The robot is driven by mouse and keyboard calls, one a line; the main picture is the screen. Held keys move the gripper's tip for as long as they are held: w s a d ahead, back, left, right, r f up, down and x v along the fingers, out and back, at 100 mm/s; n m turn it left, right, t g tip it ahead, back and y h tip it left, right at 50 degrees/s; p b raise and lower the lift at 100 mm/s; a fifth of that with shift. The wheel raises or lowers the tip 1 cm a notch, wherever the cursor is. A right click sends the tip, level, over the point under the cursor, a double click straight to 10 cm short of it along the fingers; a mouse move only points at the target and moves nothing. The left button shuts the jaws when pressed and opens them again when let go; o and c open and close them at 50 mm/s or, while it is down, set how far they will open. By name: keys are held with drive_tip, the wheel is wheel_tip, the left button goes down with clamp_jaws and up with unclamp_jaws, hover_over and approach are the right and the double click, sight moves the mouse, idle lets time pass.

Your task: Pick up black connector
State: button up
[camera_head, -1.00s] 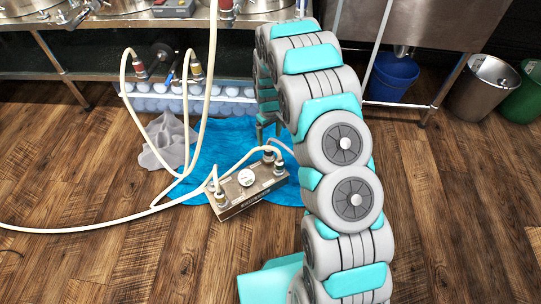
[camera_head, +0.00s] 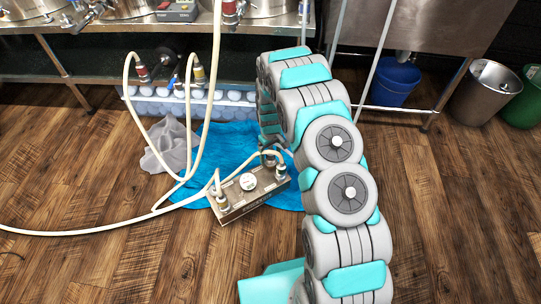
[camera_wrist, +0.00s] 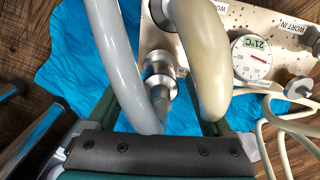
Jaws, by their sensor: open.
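I cannot pick out a black connector for sure. A black round fitting (camera_head: 163,50) sits between two hose couplings under the bench in the head view. My gripper (camera_wrist: 165,75) is open in the wrist view, its green fingers either side of a grey hose (camera_wrist: 118,65), a metal fitting (camera_wrist: 160,85) and a cream hose (camera_wrist: 202,65). The fitting is at the near edge of the metal plate unit (camera_wrist: 222,22), with a round dial (camera_wrist: 251,58). In the head view the unit (camera_head: 247,195) lies on the blue cloth, and my arm mostly hides the gripper.
A blue cloth (camera_head: 225,145) and a grey rag (camera_head: 172,145) lie on the wooden floor. Hoses loop left of the unit. A steel bench (camera_head: 120,38), a blue bucket (camera_head: 397,80) and a steel bin (camera_head: 484,92) stand behind. The front left floor is mostly clear.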

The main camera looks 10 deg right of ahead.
clamp_jaws()
idle(0.6)
